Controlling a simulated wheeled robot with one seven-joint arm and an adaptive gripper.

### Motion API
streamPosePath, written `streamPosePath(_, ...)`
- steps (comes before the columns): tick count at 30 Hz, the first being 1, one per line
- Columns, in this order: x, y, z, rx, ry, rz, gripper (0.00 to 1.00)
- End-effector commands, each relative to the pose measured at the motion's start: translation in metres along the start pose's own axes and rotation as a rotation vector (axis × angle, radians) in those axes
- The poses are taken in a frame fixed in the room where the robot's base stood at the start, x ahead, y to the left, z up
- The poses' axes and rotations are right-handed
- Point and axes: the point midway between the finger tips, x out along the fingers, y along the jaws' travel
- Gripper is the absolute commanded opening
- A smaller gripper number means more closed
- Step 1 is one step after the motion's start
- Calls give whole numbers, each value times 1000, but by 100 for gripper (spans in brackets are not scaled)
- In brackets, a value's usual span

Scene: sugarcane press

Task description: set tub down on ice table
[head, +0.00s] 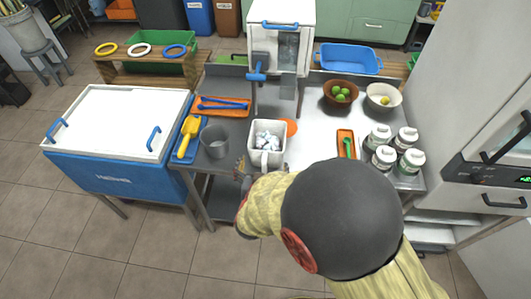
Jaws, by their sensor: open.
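A white square tub (267,129) holding pale ice cubes (266,142) is near the front edge of the grey metal table (237,133). It looks upright, and a white handle shows on its near side. I cannot clearly tell whether its base rests on the table top. My gripper (243,170) is open at the table's front edge, just left of and below the tub. My arm covers part of the gripper and the area in front of the tub.
A grey cup (215,142) and a yellow scoop (188,137) on a blue tray are left of the tub. An orange disc (291,127) lies close to its right. Several lidded jars (384,158), bowls (341,94) and a white press (281,35) surround the work surface.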

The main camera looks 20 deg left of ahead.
Motion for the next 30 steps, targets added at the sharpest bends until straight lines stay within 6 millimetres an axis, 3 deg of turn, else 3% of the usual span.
streamPosePath(3,-20,-1,-1,-1,-1,-2,100)
streamPosePath(7,-31,0,-1,-1,0,-1,100)
streamPosePath(17,-35,1,0,0,-1,0,100)
streamPosePath(20,-33,3,-9,20,-15,-9,100)
streamPosePath(23,-29,12,-33,70,-56,-39,100)
streamPosePath(26,-30,30,-71,132,-117,-88,100)
streamPosePath(30,-52,72,-122,185,-209,-151,100)
